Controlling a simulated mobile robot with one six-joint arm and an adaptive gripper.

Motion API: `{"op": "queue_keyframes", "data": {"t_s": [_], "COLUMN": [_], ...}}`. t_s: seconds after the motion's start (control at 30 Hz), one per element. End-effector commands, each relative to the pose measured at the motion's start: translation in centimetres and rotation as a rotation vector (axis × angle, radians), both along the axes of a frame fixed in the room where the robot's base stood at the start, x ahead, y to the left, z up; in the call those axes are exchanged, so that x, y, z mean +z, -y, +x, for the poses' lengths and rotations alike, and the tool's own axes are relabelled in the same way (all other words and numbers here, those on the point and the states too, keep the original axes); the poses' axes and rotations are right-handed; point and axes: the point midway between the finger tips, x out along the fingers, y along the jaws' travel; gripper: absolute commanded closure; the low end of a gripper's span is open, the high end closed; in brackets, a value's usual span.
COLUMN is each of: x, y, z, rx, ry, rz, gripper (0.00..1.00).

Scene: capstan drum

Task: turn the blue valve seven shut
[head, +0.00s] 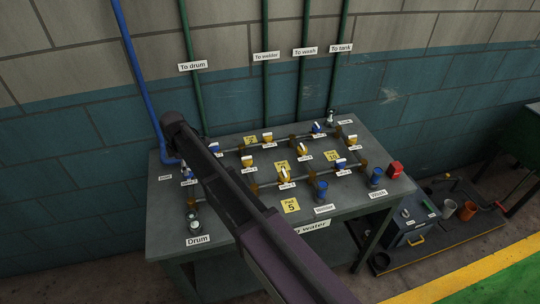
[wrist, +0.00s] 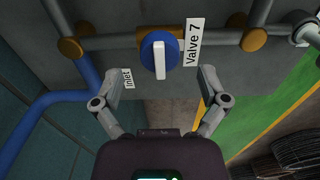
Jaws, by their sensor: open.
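The blue valve seven (wrist: 146,52) is a round blue knob with a white bar handle, near the top middle of the wrist view. Its bar points down the picture, across the grey pipe run. A white label reading "Valve 7" (wrist: 194,42) stands right beside it. My gripper (wrist: 160,82) is open and empty. Its two fingers lie left and right of the bar's lower end and look apart from it. In the head view my arm covers part of the bench, and I cannot make out my gripper or clearly identify valve seven there.
Pipes with brass fittings (wrist: 71,46) run either side of the valve. A thick blue pipe (wrist: 50,98) and an "Inlet" label (wrist: 128,78) are at left. The grey bench (head: 240,221) carries several other blue and yellow valves.

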Motion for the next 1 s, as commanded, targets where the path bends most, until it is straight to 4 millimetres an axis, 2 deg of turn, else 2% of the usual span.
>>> {"op": "queue_keyframes", "data": {"t_s": [0.03,1.0], "x": [0.9,9.0], "y": [0.0,0.0], "z": [0.0,0.0], "rx": [0.0,-0.002], "ry": [0.0,0.0], "rz": [0.0,0.0], "gripper": [0.07,0.07]}}
